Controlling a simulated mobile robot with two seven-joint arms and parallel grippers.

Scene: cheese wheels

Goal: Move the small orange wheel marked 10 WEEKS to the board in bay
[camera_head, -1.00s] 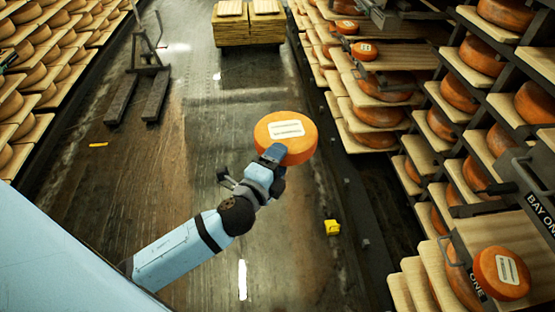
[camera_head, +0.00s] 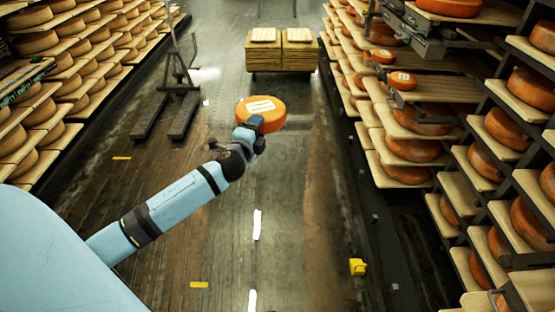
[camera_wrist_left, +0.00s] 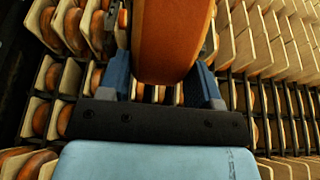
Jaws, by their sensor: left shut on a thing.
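A small orange cheese wheel (camera_head: 261,114) with a pale label on top is held in my left gripper (camera_head: 248,134) above the aisle floor in the head view. The label's print is too small to read. In the left wrist view the wheel's orange side (camera_wrist_left: 168,40) stands between the two blue fingers of my left gripper (camera_wrist_left: 165,82). Two other small labelled orange wheels, one nearer (camera_head: 401,81) and one farther (camera_head: 383,57), sit on boards at the right rack. No bay sign is readable now. My right gripper is not in view.
Tall racks with wheels on wooden boards line the left (camera_head: 60,75) and right (camera_head: 505,130) sides. A pallet jack (camera_head: 170,100) stands at the left. A yellow object (camera_head: 357,267) lies near the right rack. The middle floor is open.

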